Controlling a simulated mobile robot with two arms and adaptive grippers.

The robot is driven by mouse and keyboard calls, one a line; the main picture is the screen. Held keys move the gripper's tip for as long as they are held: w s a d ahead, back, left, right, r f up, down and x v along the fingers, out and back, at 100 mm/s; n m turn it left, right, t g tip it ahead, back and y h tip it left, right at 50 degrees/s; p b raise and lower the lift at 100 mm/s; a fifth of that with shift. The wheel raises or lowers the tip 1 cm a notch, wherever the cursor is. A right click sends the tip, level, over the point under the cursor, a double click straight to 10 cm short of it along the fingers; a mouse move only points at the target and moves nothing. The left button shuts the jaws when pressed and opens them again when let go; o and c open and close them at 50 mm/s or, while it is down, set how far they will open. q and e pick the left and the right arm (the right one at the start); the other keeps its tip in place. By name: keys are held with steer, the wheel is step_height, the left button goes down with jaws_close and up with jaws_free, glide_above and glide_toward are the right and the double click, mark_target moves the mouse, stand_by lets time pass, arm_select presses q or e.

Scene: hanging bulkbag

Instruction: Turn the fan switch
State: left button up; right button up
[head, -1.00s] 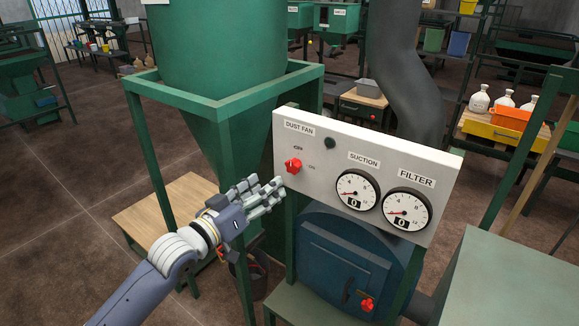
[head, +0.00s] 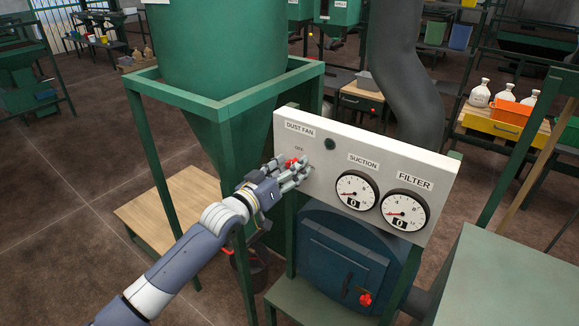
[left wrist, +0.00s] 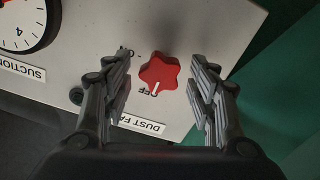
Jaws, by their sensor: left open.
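The red star-shaped fan switch (left wrist: 159,73) sits on the white control panel (left wrist: 200,30) in the left wrist view. Its white pointer mark lies toward the OFF label. In the head view the switch (head: 291,162) is mostly covered by my left gripper (head: 297,169). The left gripper (left wrist: 160,85) is open, with one finger group on each side of the switch. I see gaps between the fingers and the knob in the wrist view. A "DUST FAN" label is above the switch in the head view. My right gripper is not in view.
The panel also carries a suction gauge (head: 354,190) and a filter gauge (head: 405,210), both reading 0, and a dark round lamp (head: 330,144). A green hopper frame (head: 222,110) stands close to my left arm. A blue drum with a door (head: 345,255) is below the panel.

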arm_select(q)
steer(key=c, duration=1.1)
steer(key=shift+o, duration=0.2)
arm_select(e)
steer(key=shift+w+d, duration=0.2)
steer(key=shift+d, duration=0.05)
arm_select(q)
steer(key=shift+m, duration=0.3)
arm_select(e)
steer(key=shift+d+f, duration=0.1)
arm_select(q)
steer(key=shift+s+d+f+m+b, duration=0.1)
steer(key=shift+m+b, duration=0.35)
steer(key=shift+m, duration=3.85)
steer(key=shift+s+d+f+m+b, duration=0.1)
steer(key=shift+m+b, duration=0.3)
steer(key=shift+m, duration=3.9)
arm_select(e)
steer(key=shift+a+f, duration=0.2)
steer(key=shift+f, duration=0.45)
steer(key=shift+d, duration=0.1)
